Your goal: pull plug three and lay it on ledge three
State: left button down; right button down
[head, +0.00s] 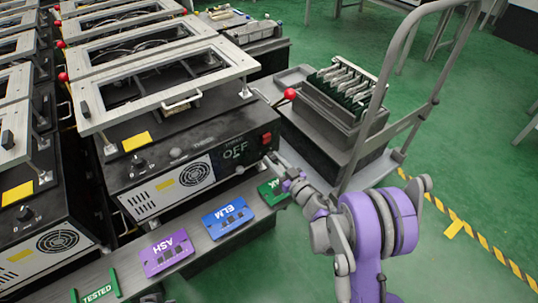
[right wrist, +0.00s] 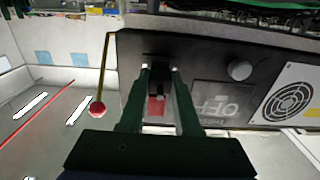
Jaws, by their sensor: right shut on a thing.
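My right gripper (head: 272,160) reaches this right end, just below the switch. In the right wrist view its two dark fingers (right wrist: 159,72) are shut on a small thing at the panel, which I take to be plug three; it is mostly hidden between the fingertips. The red switch also shows between the fingers (right wrist: 157,106). I cannot single out ledge three. My left gripper is not clearly in view.
A red-knobbed lever (head: 290,94) sticks out right of the fixture. A cart (head: 345,110) stands close on the right.

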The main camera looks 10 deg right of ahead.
aim_at(275, 161)
jog(key=shift+b+v, duration=0.6)
jog(key=shift+v, duration=1.65)
